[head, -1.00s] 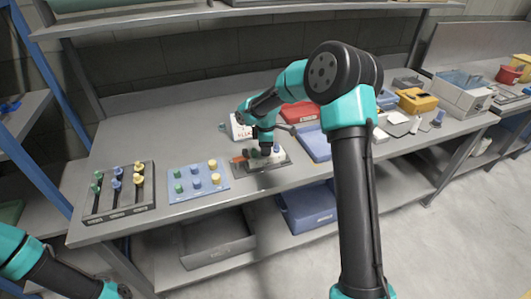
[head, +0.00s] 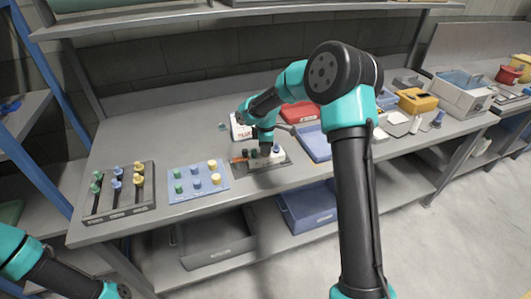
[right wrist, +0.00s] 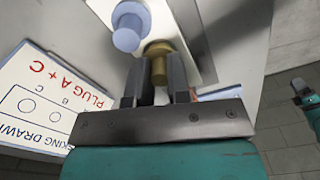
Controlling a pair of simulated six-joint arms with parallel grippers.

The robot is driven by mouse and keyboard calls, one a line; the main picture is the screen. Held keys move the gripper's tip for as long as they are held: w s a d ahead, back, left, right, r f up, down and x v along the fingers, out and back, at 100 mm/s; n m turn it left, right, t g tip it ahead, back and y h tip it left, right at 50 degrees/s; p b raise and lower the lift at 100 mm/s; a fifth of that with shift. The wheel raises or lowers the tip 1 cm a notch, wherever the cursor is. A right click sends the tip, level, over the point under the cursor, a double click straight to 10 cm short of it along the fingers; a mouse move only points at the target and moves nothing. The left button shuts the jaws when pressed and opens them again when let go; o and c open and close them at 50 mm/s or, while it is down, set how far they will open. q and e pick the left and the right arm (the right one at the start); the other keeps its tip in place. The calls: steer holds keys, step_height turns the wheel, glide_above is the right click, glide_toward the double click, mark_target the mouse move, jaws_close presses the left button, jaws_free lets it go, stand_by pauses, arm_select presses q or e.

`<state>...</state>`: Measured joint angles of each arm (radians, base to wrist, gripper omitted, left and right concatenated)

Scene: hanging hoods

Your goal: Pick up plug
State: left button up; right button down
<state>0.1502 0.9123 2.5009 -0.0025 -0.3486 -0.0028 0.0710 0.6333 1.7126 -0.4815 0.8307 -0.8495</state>
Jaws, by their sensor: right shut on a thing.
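My right gripper (head: 265,153) is over the grey plate with the white block on the bench. In the right wrist view its two fingers (right wrist: 160,82) are shut on a brass-yellow plug (right wrist: 158,68). The plug's round top shows between the fingers, with the white block behind it. A blue plug (right wrist: 128,30) stands beside it, just outside the fingers; it also shows in the head view (head: 277,149). Whether the held plug is clear of the block I cannot tell.
A white card reading "PLUG A + C" (right wrist: 50,100) stands behind the plate. To the left are a blue board (head: 180,170) with several coloured plugs and a dark rack (head: 105,210) with several more. A blue tray (head: 314,143) lies close on the right.

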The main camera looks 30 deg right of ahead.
steer(key=shift+r, duration=0.1)
steer(key=shift+r, duration=1.8)
steer(key=s+a, duration=0.4)
steer(key=s, duration=0.3)
steer(key=s+a+r, duration=0.1)
steer(key=s+a, duration=0.3)
steer(key=s, duration=0.3)
steer(key=shift+w+r, duration=0.1)
